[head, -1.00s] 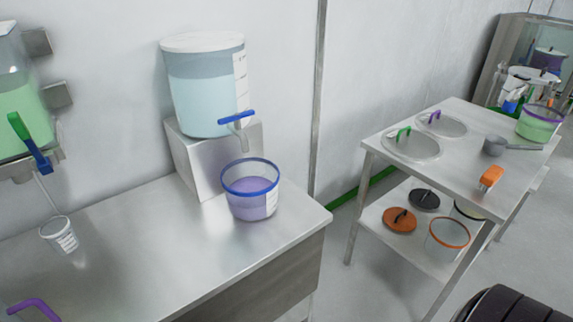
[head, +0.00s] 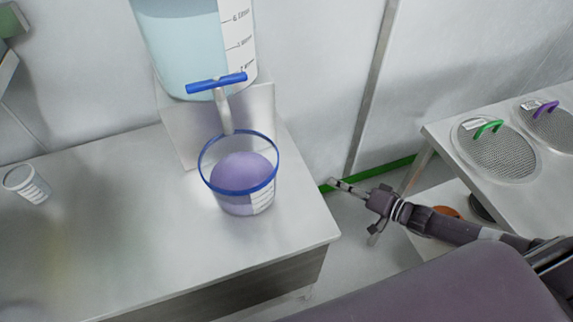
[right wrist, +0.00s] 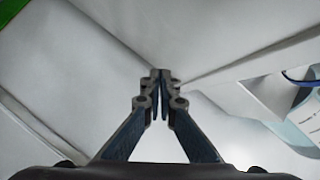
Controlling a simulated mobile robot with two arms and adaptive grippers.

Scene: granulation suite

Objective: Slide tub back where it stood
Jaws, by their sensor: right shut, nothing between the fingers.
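The tub (head: 238,180) is clear with a blue rim, a white label and purple contents. In the head view it stands upright on the steel bench (head: 110,240), near the bench's right end and below the tap (head: 222,100) of a large dispenser. My right gripper (head: 336,184) is shut and empty, to the right of the tub and apart from it, just past the bench's end. In the right wrist view its fingertips (right wrist: 160,78) meet with nothing between them. My left gripper is not in view.
The dispenser (head: 180,40) holds pale blue liquid and rests on a steel stand (head: 175,130). A small cup (head: 26,184) is at the bench's left. At right, a steel table (head: 530,200) carries mesh lids with green and purple handles. The bench in front of the tub is clear.

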